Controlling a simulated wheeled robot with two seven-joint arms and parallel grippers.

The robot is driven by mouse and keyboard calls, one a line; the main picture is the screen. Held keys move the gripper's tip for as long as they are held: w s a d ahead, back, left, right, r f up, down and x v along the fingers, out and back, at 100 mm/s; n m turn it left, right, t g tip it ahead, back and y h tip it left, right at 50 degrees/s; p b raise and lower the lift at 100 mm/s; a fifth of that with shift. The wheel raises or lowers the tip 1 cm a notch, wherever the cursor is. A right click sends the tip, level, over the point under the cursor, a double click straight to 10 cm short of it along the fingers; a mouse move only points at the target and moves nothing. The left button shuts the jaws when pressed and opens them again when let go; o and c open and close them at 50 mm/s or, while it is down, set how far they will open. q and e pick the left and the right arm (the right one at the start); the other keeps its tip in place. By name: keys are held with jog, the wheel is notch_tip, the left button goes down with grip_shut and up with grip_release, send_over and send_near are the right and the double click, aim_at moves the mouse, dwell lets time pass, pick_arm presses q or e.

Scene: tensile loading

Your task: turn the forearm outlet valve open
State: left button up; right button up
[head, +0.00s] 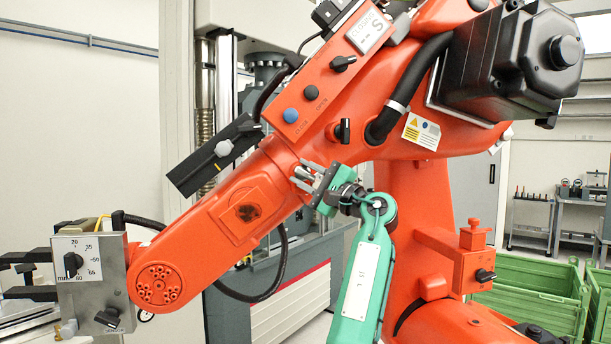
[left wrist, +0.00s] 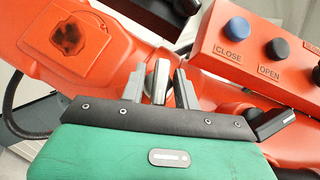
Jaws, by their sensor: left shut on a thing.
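My left gripper (head: 306,176), on a green arm, is at the side of the orange forearm (head: 215,215). In the left wrist view its two grey fingers (left wrist: 160,88) stand on either side of a short dark lever with a pale edge (left wrist: 160,76), which I take to be the outlet valve's handle. The fingers are shut on it. The valve body behind it is hidden by the gripper, and its turn position is hard to tell. My right gripper is not in view.
Above is a red box with a blue CLOSE button (head: 290,115) and a dark OPEN button (head: 312,92). A black lever (head: 343,130) sits close to the gripper. Green crates (head: 540,300) stand at the right.

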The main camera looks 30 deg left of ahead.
pick_arm(q)
jog(key=shift+n+g+h, duration=0.4)
jog(key=shift+n+h, duration=0.1)
jog(key=shift+n, duration=0.3)
jog(key=n+h+p, duration=0.1)
jog(key=n+h, duration=0.1)
jog(key=shift+r+n+g, duration=0.15)
jog(key=shift+n+g, duration=0.25)
jog(key=n+h+p, duration=0.2)
jog(key=h, duration=0.1)
jog(key=shift+n, duration=0.3)
jog(key=n+t+h+p, duration=0.1)
jog(key=n+h+p, duration=0.1)
jog(key=h, duration=0.1)
jog(key=n+t+h+p, duration=0.1)
jog(key=n+t+h, duration=0.1)
jog(key=h, duration=0.1)
jog(key=shift+n, duration=0.3)
jog(key=shift+n+t+h, duration=0.6)
jog(key=shift+t+h, duration=0.1)
jog(key=shift+h, duration=0.1)
jog(key=shift+n+t+h, duration=0.3)
jog(key=shift+t+h, duration=0.1)
jog(key=shift+h, duration=0.1)
